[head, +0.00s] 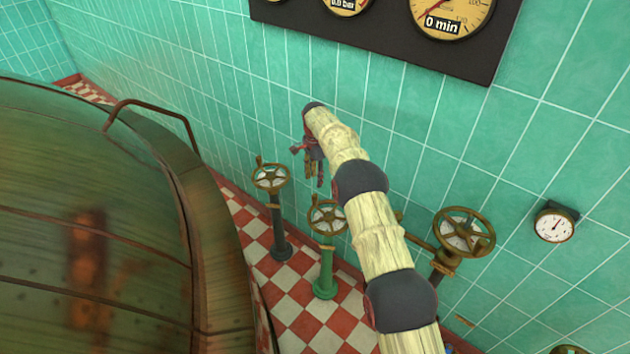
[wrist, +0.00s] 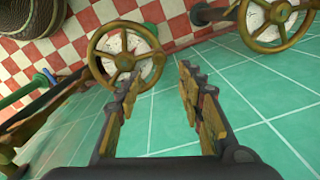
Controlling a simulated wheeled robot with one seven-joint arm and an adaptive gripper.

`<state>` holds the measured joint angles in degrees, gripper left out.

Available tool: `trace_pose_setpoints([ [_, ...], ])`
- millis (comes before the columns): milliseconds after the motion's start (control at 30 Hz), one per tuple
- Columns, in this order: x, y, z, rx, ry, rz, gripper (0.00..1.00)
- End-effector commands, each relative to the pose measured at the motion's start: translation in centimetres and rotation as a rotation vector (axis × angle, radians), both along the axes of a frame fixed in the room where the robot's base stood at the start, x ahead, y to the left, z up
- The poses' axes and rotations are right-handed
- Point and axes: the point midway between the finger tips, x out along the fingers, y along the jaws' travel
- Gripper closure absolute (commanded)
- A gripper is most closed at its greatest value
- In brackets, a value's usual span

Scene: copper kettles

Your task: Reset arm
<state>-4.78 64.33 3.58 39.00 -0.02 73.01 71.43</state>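My gripper (head: 314,172) hangs at the end of my raised arm, above and between two valve handwheels in the head view. In the wrist view my gripper (wrist: 160,88) has its two fingers apart with nothing between them. A brass handwheel (wrist: 126,57) shows just beyond the left fingertip, and I cannot tell how far away it is. My gripper is apart from the wheels in the head view.
A dark-stemmed valve (head: 270,178) and a green-stemmed valve (head: 327,217) stand on the checkered floor. A larger handwheel (head: 464,232) is right of my arm. A copper kettle (head: 90,220) fills the left. A gauge panel (head: 385,38) hangs on the tiled wall.

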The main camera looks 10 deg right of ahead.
Motion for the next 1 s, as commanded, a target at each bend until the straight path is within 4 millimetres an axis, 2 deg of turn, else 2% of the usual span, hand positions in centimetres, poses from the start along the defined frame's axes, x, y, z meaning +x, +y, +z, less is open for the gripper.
trace_pose_setpoints([
  [433, 0.0, 0.0, 0.0, 0.000, 0.000, 0.021, 0.62],
  [633, 0.6, 0.0, -0.3, -0.001, -0.022, 0.172, 0.62],
  [833, -2.7, -0.2, -4.9, 0.005, 0.049, 0.374, 0.62],
  [1000, -5.7, -0.5, -5.0, 0.014, 0.083, 0.517, 0.62],
])
